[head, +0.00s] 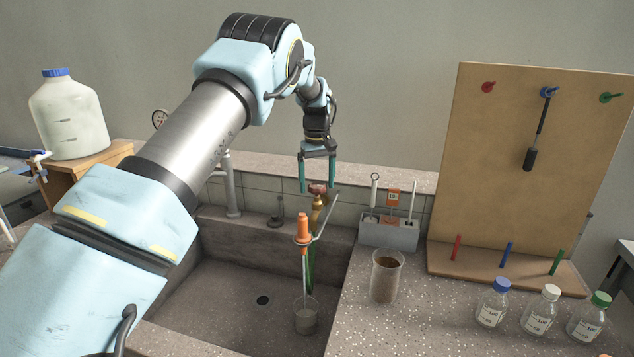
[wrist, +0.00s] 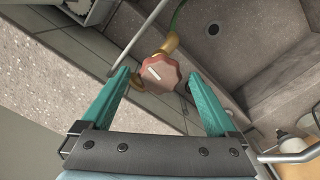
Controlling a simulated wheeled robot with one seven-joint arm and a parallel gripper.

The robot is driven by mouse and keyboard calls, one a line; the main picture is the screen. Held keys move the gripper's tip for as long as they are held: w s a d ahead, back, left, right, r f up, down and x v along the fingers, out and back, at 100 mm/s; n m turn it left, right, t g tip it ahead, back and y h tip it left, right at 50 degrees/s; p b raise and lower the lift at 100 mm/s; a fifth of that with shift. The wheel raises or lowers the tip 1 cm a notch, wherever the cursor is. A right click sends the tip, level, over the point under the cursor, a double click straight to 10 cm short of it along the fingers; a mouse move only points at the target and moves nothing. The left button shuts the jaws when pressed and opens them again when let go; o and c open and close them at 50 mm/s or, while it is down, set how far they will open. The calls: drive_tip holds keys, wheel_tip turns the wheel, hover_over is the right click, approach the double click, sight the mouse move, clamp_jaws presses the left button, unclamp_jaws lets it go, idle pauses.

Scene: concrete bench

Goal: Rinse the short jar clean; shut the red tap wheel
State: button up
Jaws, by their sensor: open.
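The red tap wheel (head: 318,188) sits on a brass tap over the sink. My gripper (head: 317,183) is open and points down at it from above. In the wrist view the wheel (wrist: 160,73) lies between the two teal fingertips, with no clear contact. The short jar (head: 306,320), clear with greyish contents, stands upright in the sink. An orange nozzle (head: 303,228) hangs above it. A thin pale streak, which looks like water, runs from the nozzle to the jar. The wheel's underside is hidden.
A taller jar (head: 385,277) with brown contents stands on the speckled bench right of the sink. Behind it is a grey holder (head: 388,234) with tools. Capped bottles (head: 541,309) and a pegboard (head: 540,170) are at right. A large white carboy (head: 69,120) stands at left.

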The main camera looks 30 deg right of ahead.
sight(316, 185)
wheel_tip(316, 185, up, 11)
drive_tip(key=b, duration=0.3)
drive_tip(key=shift+a+f, duration=0.1)
idle(0.4)
